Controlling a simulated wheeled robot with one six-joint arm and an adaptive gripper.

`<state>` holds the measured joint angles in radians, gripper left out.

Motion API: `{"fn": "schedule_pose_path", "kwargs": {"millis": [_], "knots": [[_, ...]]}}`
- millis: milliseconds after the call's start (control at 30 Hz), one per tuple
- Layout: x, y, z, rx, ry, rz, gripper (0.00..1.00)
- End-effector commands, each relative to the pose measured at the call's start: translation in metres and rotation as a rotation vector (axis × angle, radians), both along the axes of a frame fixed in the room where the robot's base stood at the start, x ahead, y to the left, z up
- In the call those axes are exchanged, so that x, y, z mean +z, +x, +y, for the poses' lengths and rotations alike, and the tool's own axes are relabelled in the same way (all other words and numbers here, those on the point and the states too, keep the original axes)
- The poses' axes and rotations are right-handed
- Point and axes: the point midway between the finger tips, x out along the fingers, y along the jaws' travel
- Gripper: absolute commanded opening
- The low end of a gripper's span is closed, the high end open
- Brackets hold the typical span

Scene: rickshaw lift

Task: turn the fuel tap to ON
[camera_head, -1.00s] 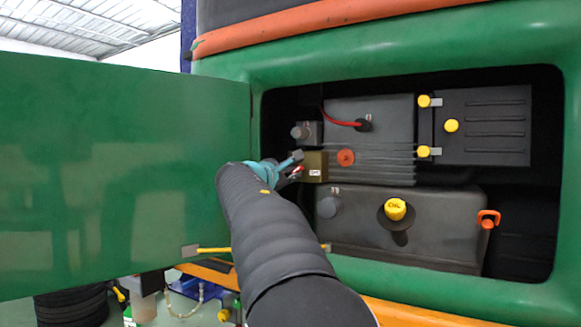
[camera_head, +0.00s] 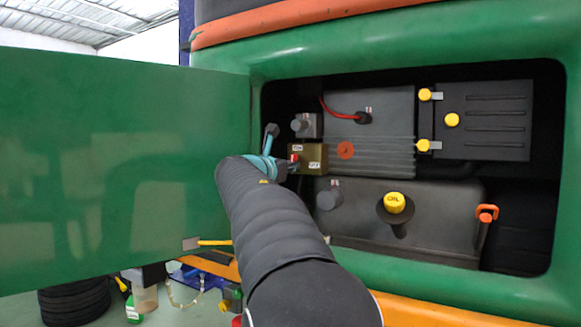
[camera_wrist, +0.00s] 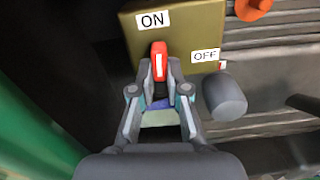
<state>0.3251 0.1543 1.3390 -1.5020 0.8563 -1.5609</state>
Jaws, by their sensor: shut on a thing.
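The fuel tap is a brass-coloured block (camera_head: 311,153) at the left of the open bay, also in the wrist view (camera_wrist: 190,30). It has an ON label (camera_wrist: 152,19) at upper left and an OFF label (camera_wrist: 206,55) at its right. Its red lever (camera_wrist: 159,62) stands just below the ON label, its visible end pointing up towards it. My gripper (camera_wrist: 160,80) is shut on the red lever, one finger on each side. In the head view my gripper (camera_head: 281,165) is at the block's left and hides part of the lever.
A green door panel (camera_head: 120,170) stands open at left, close to my arm. A dark tank (camera_head: 440,220) with a yellow OIL cap (camera_head: 394,202) fills the lower bay. A grey cap (camera_wrist: 225,97) sits close to my right finger. An orange knob (camera_head: 345,150) is right of the block.

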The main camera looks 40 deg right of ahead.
Motion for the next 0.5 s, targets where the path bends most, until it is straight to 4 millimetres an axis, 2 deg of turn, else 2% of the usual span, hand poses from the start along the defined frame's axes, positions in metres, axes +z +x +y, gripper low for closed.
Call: {"fn": "schedule_pose_path", "kwargs": {"millis": [500], "knots": [[0.0041,-0.0006,-0.0003,0.000,-0.055,0.116,0.00]]}}
